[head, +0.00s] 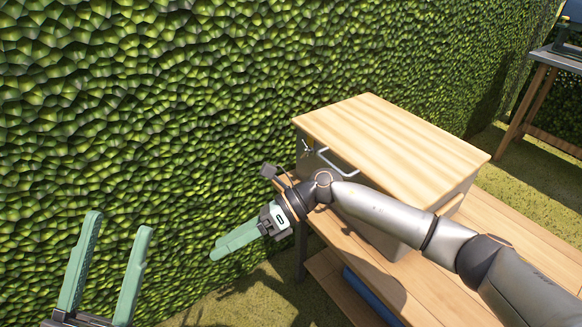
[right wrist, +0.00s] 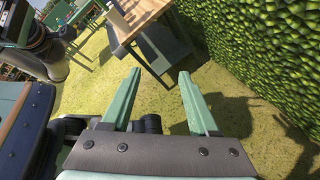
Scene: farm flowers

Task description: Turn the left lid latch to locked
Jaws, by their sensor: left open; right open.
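A grey box (head: 368,212) with a light wooden lid (head: 395,135) stands on a wooden bench. A small metal latch (head: 307,149) sits on its front face near the left corner, below the lid edge; I cannot make out its exact setting. A bar handle (head: 338,164) is to its right. My right arm crosses in front of the box and hides much of the front. My right gripper (head: 214,254) is left of the box, pointing away from it; its open, empty fingers show in the right wrist view (right wrist: 159,74). My left gripper (head: 118,222) is open and empty at the lower left, far from the latch.
The wooden bench (head: 490,228) extends right of the box, with a blue object (head: 366,292) below on its lower shelf. A green hedge (head: 150,110) rises behind. Another table (head: 558,58) stands at the far right. The grass between my left gripper and the bench is clear.

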